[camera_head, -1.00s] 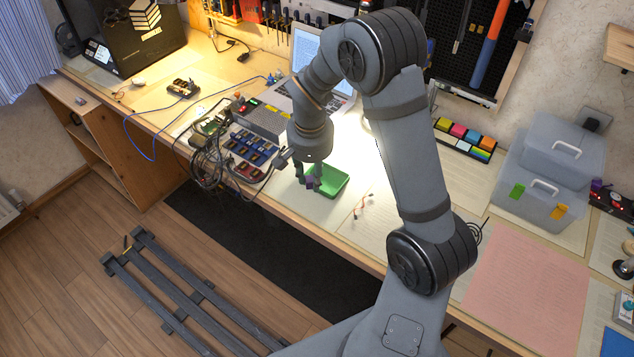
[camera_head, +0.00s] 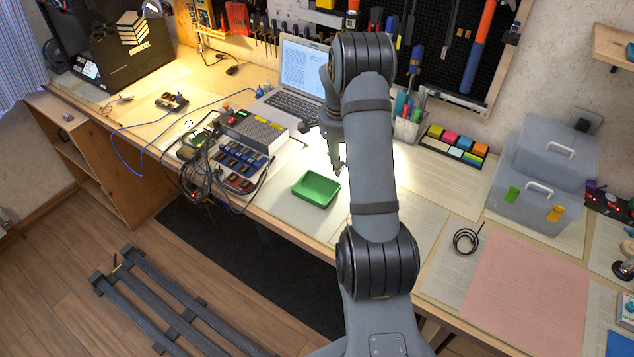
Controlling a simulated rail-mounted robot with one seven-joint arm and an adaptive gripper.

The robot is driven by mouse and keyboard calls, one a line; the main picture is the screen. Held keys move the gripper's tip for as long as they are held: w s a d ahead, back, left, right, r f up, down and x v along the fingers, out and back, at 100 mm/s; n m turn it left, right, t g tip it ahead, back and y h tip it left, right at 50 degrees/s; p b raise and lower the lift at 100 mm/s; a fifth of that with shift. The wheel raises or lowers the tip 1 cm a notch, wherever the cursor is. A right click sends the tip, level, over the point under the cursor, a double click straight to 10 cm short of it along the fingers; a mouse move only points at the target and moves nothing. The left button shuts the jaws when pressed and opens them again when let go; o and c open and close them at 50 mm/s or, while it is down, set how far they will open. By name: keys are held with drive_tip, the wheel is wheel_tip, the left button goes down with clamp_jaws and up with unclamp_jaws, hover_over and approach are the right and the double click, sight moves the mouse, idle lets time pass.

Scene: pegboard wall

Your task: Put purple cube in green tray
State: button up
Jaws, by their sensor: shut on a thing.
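The green tray (camera_head: 316,188) lies on the bench, left of my arm. Its visible inside looks empty. My gripper (camera_head: 337,168) points down a little behind and to the right of the tray, apart from it, and is small in the picture. It is shut on the purple cube, which showed between its fingers in the earlier frame. I cannot make out the cube itself now.
A grey box (camera_head: 252,132), a laptop (camera_head: 300,80) and a panel of blue modules (camera_head: 240,160) with tangled cables stand left and behind. A pen holder (camera_head: 407,122), sticky notes (camera_head: 455,146) and clear boxes (camera_head: 545,170) are to the right. A black cable coil (camera_head: 467,240) lies before the boxes.

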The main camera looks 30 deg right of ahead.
drive_tip(key=p, duration=0.1)
hover_over(318, 190)
drive_tip(key=f, duration=0.3)
drive_tip(key=shift+s+a+f, duration=0.1)
drive_tip(key=shift+a+f, duration=0.1)
drive_tip(key=shift+f, duration=0.15)
wheel_tip(318, 190, down, 3)
drive_tip(key=shift+f+p, duration=0.1)
drive_tip(key=shift+p, duration=0.4)
drive_tip(key=shift+f, duration=0.4)
drive_tip(key=shift+f+b, duration=0.25)
drive_tip(key=shift+b, duration=0.1)
drive_tip(key=o, duration=0.7)
drive_tip(key=shift+r, duration=0.1)
drive_tip(key=shift+o, duration=0.6)
